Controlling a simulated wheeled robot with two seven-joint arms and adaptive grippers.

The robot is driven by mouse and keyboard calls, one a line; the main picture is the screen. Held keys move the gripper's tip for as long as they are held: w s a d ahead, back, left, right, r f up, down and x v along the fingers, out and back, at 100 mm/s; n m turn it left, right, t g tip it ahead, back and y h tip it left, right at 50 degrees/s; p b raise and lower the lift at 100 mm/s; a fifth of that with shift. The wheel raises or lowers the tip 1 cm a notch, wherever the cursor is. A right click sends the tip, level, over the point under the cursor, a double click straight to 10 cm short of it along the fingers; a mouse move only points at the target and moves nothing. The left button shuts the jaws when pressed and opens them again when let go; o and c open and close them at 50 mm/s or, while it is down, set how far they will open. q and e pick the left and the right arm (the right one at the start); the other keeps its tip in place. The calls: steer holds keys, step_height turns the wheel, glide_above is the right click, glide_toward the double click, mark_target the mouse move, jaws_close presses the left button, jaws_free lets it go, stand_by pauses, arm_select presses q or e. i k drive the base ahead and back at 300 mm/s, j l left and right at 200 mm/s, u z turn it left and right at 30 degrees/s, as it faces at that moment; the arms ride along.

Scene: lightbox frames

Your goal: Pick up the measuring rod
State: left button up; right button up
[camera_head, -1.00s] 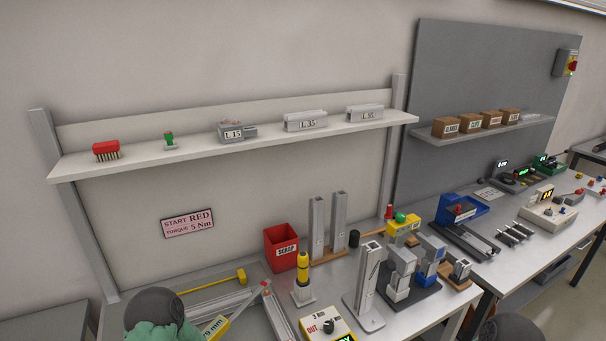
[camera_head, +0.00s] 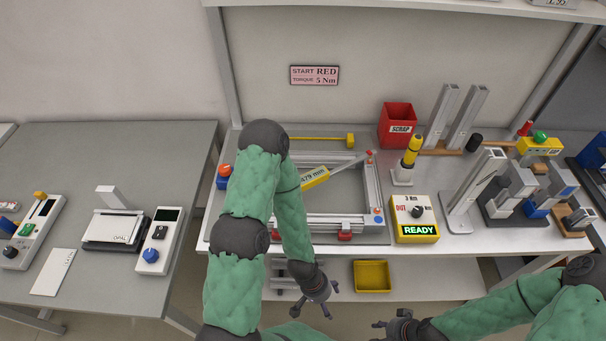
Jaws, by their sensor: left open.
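The measuring rod, with a yellow body (camera_head: 315,177) marked in mm and a thin grey shaft with a red tip, lies diagonally across the aluminium frame (camera_head: 378,190) on the middle bench. My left arm hides its lower left end. My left gripper (camera_head: 331,300) is open and empty, in front of the bench edge and well below and apart from the rod. My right gripper (camera_head: 380,331) is low at the bottom of the view, in front of the bench; its finger opening is unclear.
A yellow-headed tool (camera_head: 350,139) lies behind the frame. A red scrap bin (camera_head: 397,125), a yellow screwdriver in its stand (camera_head: 411,152) and a box reading READY (camera_head: 415,218) stand to the right. A yellow tray (camera_head: 371,275) sits below.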

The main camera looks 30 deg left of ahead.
mark_target(317, 175)
steer(key=u, duration=0.95)
